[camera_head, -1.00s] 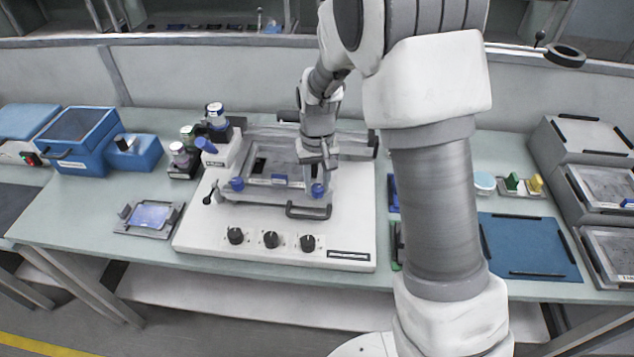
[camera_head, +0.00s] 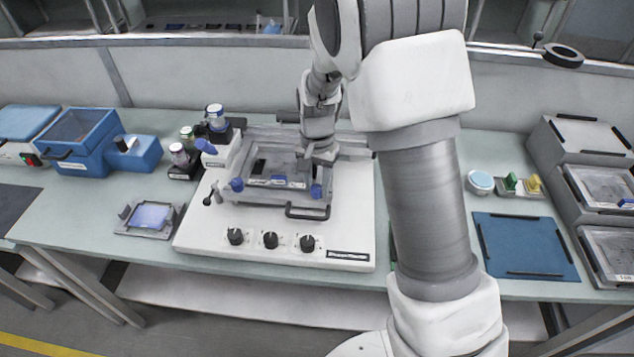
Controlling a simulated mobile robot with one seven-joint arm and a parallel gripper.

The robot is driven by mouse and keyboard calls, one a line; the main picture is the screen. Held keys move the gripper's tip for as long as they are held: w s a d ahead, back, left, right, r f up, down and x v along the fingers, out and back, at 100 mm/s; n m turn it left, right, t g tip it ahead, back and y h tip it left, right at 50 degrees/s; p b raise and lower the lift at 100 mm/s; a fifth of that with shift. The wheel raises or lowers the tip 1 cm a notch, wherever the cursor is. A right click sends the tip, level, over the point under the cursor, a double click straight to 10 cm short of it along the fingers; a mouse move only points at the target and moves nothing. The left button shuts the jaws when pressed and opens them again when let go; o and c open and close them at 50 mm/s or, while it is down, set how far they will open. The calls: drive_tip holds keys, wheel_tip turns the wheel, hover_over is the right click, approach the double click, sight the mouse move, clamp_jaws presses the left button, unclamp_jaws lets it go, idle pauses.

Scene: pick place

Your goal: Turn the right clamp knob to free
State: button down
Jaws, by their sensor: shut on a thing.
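A white fixture base (camera_head: 345,225) stands on the bench with a grey clear-topped frame (camera_head: 255,195) on it. Two blue clamp knobs sit at the frame's front corners: the left knob (camera_head: 237,185) and the right clamp knob (camera_head: 316,190). My gripper (camera_head: 318,172) comes down from above and behind at the right knob, with its fingers shut on it. The contact is small and partly hidden by the gripper, so the knob's exact angle cannot be told.
A black handle (camera_head: 307,212) projects just in front of the right knob. Three black dials (camera_head: 270,240) line the base's front. Bottles in a rack (camera_head: 183,160) and a blue box (camera_head: 75,140) stand left. A blue mat (camera_head: 525,247) lies right, beyond my arm.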

sight(317, 187)
idle(0.3)
drive_tip(key=c, duration=0.5)
unclamp_jaws()
drive_tip(key=shift+c, duration=0.2)
wheel_tip(317, 187, up, 18)
drive_tip(key=p, duration=0.1)
drive_tip(key=shift+f, duration=0.25)
drive_tip(key=s+d+r+n+t, duration=0.2)
drive_tip(key=s+d+r, duration=0.4)
drive_tip(key=s, duration=0.4)
drive_tip(key=s+d+n+t, duration=0.3)
drive_tip(key=s, duration=0.9)
drive_tip(key=shift+s+r+t, duration=0.15)
drive_tip(key=shift+s+t, duration=0.15)
